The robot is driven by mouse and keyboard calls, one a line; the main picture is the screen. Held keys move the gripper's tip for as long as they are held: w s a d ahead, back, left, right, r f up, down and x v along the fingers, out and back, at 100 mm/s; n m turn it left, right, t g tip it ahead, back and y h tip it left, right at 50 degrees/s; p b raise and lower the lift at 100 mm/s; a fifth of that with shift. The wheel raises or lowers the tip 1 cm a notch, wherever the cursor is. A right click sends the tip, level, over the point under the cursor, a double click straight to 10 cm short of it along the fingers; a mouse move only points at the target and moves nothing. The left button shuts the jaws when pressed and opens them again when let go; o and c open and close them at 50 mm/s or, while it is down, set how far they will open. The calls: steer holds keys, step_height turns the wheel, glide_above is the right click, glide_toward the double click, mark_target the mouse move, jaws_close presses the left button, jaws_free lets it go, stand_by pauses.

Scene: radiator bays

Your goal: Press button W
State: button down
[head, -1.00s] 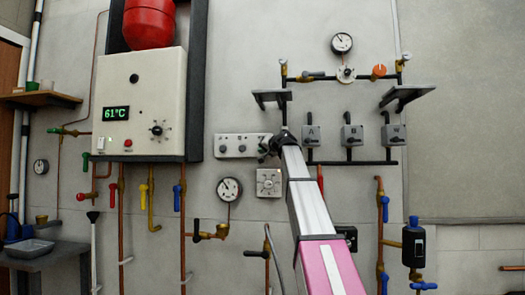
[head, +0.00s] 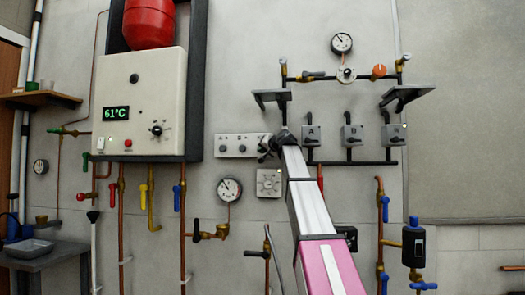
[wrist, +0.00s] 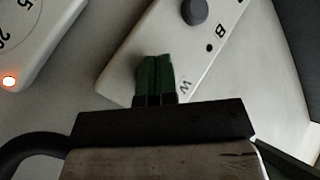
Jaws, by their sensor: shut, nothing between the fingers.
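The white button panel (head: 232,139) is on the wall, left of my arm's end in the head view. In the wrist view the panel (wrist: 125,75) lies tilted, with the letter W (wrist: 184,88) beside my gripper and the letter B (wrist: 220,30) further up. A dark round button (wrist: 195,12) shows near the B. My gripper (wrist: 155,62) is shut and empty, its green fingers together over the W end of the panel. Button W itself is hidden behind the fingers. I cannot tell whether the tips touch it. My gripper (head: 268,147) is small and dark in the head view.
A white dial box (head: 269,182) sits just below the panel; a white housing with a lit red spot (wrist: 30,45) shows at left in the wrist view. The boiler (head: 140,100) is to the left. Grey switch boxes (head: 352,135) and pipes are close on the right.

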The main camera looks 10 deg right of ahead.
steer(key=s, duration=0.2)
steer(key=s+a, duration=0.1)
steer(key=s, duration=0.2)
steer(key=shift+s+a, duration=0.35)
steer(key=shift+a, duration=0.05)
stand_by(1.7)
